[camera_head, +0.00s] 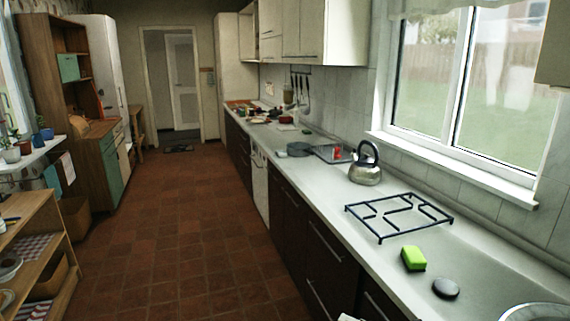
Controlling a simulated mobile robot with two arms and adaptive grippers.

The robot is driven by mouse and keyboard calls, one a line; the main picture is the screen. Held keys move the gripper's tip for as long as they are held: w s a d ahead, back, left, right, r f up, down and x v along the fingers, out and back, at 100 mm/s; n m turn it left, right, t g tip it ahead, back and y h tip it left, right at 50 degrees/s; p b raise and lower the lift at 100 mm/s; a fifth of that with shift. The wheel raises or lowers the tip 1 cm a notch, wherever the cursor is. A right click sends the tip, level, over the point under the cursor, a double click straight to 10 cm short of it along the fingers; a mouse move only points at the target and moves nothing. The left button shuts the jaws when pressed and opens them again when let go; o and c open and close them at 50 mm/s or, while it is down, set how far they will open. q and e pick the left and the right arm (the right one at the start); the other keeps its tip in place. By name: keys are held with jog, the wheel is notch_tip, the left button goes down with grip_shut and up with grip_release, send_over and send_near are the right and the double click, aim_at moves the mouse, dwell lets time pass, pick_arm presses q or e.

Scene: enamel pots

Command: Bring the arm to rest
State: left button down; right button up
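Neither of my grippers shows in the head view. A small pale shape is cut off at the bottom edge, in front of the counter, and I cannot tell what it is. The light counter (345,212) runs along the right side. On it stand a steel kettle with a dark handle (365,174) and a dark metal pot grate (399,215). A green sponge (413,258) and a dark round object (446,288) lie nearer to me. Nothing in view is held.
A round metallic rim (535,312) is cut off at the lower right corner. A dark pan (300,149) and several small items stand farther along the counter. Wooden shelves (35,250) line the left.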

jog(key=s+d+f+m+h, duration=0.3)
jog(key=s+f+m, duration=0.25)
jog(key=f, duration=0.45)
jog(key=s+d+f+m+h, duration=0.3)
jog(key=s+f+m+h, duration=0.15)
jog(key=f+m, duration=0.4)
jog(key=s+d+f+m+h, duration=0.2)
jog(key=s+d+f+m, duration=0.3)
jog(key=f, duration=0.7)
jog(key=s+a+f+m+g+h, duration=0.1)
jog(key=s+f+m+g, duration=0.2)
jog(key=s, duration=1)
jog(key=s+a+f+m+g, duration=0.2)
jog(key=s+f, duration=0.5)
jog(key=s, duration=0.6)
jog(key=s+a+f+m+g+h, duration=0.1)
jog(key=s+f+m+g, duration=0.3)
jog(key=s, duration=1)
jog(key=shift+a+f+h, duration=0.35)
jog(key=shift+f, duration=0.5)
